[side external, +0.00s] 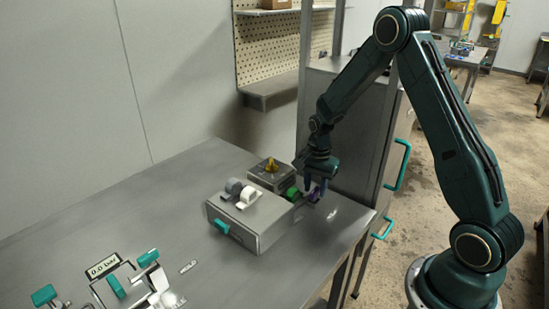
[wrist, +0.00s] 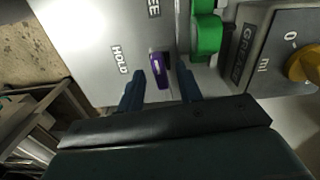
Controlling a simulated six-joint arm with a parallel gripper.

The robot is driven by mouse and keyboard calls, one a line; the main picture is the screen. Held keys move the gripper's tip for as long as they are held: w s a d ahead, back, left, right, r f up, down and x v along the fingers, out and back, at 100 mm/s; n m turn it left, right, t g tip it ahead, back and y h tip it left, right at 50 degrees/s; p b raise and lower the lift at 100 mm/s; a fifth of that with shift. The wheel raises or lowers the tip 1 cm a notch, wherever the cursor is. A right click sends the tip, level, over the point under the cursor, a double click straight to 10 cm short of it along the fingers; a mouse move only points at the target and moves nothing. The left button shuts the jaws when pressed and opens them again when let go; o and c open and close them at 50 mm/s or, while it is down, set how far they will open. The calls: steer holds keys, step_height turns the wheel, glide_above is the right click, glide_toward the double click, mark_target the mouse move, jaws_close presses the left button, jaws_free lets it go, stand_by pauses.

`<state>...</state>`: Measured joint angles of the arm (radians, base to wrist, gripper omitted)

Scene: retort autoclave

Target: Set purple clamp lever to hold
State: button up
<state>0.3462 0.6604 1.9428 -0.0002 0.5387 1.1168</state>
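The purple clamp lever (wrist: 160,70) shows in the wrist view on a grey surface, between my two fingertips. My gripper (wrist: 162,84) is open, with one dark finger on each side of the lever and a visible gap on both sides. The HOLD label (wrist: 120,60) lies left of the lever, and a partly cut-off label ending in "EE" (wrist: 153,8) is at the top edge. In the side view my gripper (side external: 317,187) is low over the table's right end, and the purple lever (side external: 314,196) is partly hidden by it.
A green lever (wrist: 207,35) stands close right of the purple one. Beyond it is a box with a yellow knob (wrist: 304,65). A grey box with levers (side external: 260,226) stands left of my gripper. A tall steel cabinet (side external: 350,130) is behind. Teal levers (side external: 115,285) are at the lower left.

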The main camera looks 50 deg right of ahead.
steer(key=shift+f, duration=0.1)
steer(key=shift+c, duration=0.2)
jaws_close()
steer(key=shift+n, duration=0.4)
steer(key=n, duration=0.7)
steer(key=shift+n, duration=0.4)
steer(key=n, duration=0.4)
steer(key=shift+n, duration=2.1)
